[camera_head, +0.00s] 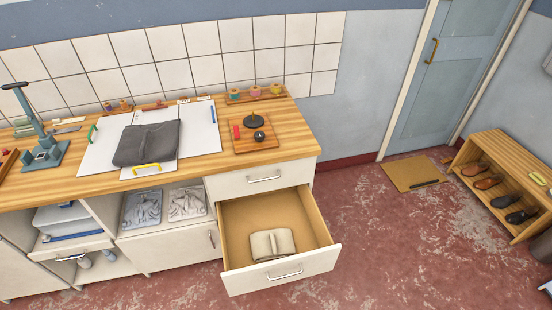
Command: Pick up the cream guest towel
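The cream guest towel (272,244) lies folded, with a crease or fold line near its right side, in the open lower drawer (235,220) of the white counter unit. It rests on the drawer floor near the front panel, with bare drawer floor behind it. Neither of my grippers shows in the head view.
The drawer front (285,272) juts out over the red floor (390,255). Above it is a shut drawer (262,179). The wooden counter (290,130) holds a dark grey folded cloth (147,142) on white boards and a small wooden board (254,139). A shoe rack (505,180) stands right.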

